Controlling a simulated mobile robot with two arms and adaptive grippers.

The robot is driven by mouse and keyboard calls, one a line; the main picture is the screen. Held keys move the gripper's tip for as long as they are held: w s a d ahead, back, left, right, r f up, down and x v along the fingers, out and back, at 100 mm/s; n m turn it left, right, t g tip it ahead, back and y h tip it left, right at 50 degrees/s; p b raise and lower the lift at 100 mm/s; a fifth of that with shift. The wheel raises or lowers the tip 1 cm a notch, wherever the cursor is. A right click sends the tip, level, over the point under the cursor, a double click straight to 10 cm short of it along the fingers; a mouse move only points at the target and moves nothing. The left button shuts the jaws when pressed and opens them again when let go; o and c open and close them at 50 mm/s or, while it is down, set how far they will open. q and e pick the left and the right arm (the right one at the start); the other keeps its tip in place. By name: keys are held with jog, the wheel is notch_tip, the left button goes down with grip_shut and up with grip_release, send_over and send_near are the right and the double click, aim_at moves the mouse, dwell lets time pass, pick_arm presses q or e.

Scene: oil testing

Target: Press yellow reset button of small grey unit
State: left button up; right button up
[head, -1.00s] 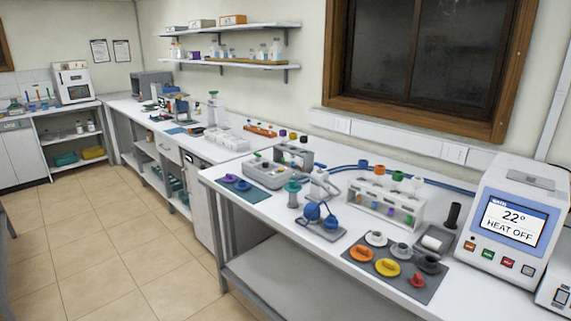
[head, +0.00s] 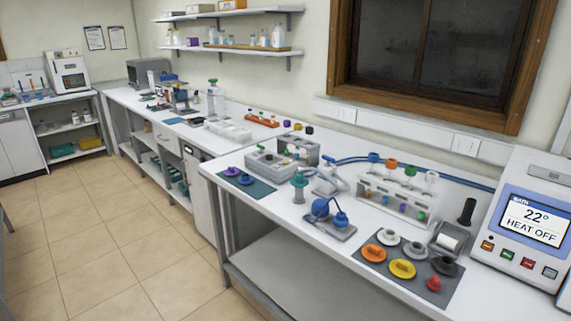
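A small grey unit (head: 272,166) sits on the near white bench, left of its middle. It has a sloped top with small controls, one of them greenish. A second small grey box (head: 304,148) stands just behind it. I cannot make out a yellow button on either one at this size. Neither of my grippers shows in the head view.
The near bench (head: 300,225) also holds a blue mat (head: 262,192), a blue-bulbed device (head: 322,209), a vial rack (head: 370,205), a dark mat with coloured parts (head: 385,276) and a bath unit (head: 525,240) reading 22° HEAT OFF. The tiled floor (head: 110,240) at left is clear.

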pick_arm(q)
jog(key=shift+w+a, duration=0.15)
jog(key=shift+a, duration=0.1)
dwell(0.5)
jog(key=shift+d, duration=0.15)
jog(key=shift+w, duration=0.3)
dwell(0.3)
